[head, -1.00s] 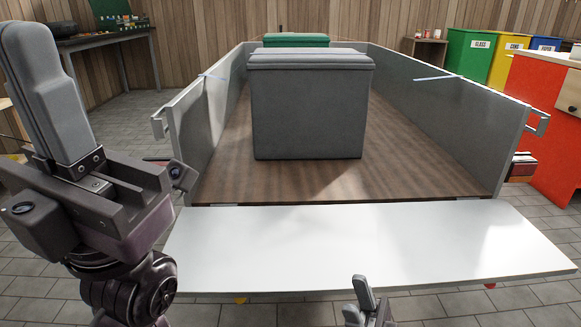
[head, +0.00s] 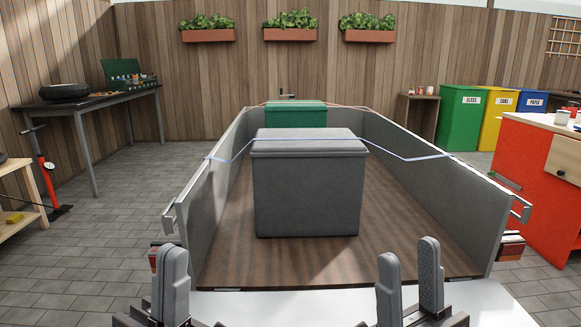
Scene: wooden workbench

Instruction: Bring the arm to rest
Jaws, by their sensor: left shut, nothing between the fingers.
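My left gripper (head: 170,285) is low at the left of the head view, in front of the trailer's near left corner. Its fingers are together with nothing held. My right gripper (head: 410,278) is at the bottom right, with its two fingers upright and a gap between them, empty. Both point up and stand apart from the grey box (head: 305,195) in the trailer. A light blue strap (head: 405,157) runs from wall to wall across the top of the grey box. The lower parts of both arms are cut off by the frame.
The trailer's left wall (head: 215,180) and right wall (head: 440,185) flank its wooden floor (head: 400,235). A green box (head: 295,115) stands farther in. A red cabinet (head: 535,190) is at right, a dark workbench (head: 80,100) at left.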

